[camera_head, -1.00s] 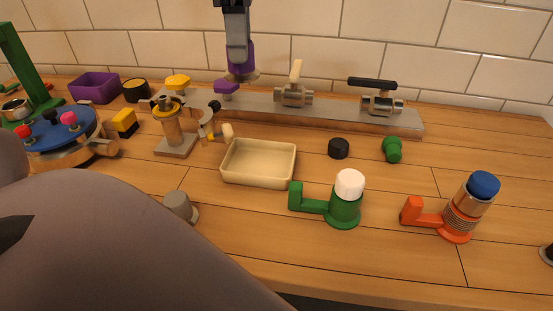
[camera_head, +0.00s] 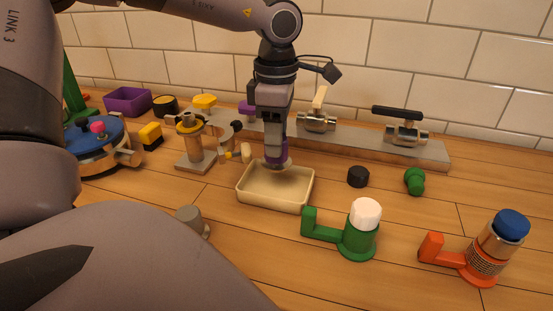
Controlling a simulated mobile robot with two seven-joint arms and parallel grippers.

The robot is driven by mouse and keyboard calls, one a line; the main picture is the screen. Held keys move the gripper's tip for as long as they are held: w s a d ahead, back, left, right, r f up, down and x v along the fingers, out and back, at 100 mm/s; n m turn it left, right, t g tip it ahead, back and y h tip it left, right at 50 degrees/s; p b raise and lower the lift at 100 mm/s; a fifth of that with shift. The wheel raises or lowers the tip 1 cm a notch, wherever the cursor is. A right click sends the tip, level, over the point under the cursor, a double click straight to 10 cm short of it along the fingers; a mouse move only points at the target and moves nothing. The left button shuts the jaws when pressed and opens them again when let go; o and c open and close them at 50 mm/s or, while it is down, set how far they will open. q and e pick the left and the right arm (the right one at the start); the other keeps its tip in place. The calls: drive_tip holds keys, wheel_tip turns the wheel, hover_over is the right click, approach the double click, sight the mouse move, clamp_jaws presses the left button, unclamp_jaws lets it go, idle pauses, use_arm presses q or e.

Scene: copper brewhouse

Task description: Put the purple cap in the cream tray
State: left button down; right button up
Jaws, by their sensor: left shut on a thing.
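The cream tray (camera_head: 275,202) sits on the wooden counter near the middle of the view. My left gripper (camera_head: 277,153) comes down from above, pointing down over the back part of the tray. It is shut on the purple cap (camera_head: 277,158), which shows between and below the fingers. The cap is low, about level with the tray's back rim in the picture. I cannot tell whether it touches the tray floor. The tray looks empty otherwise. My right gripper is not in view.
A green holder with a white top (camera_head: 361,228) stands close right of the tray. A black cap (camera_head: 357,177) and a green piece (camera_head: 414,181) lie farther right. Behind is a metal valve rail (camera_head: 350,147). A brass-topped stand (camera_head: 196,150) is left, an orange holder (camera_head: 476,263) front right.

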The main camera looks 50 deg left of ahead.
use_arm(q)
drive_tip(key=shift+f, duration=3.3)
drive_tip(key=shift+f+b, duration=0.25)
drive_tip(key=shift+b, duration=0.1)
drive_tip(key=c, duration=0.6)
unclamp_jaws()
drive_tip(key=shift+r, duration=0.1)
wheel_tip(320, 180, up, 12)
drive_tip(key=shift+r+p, duration=0.2)
drive_tip(key=shift+p, duration=0.3)
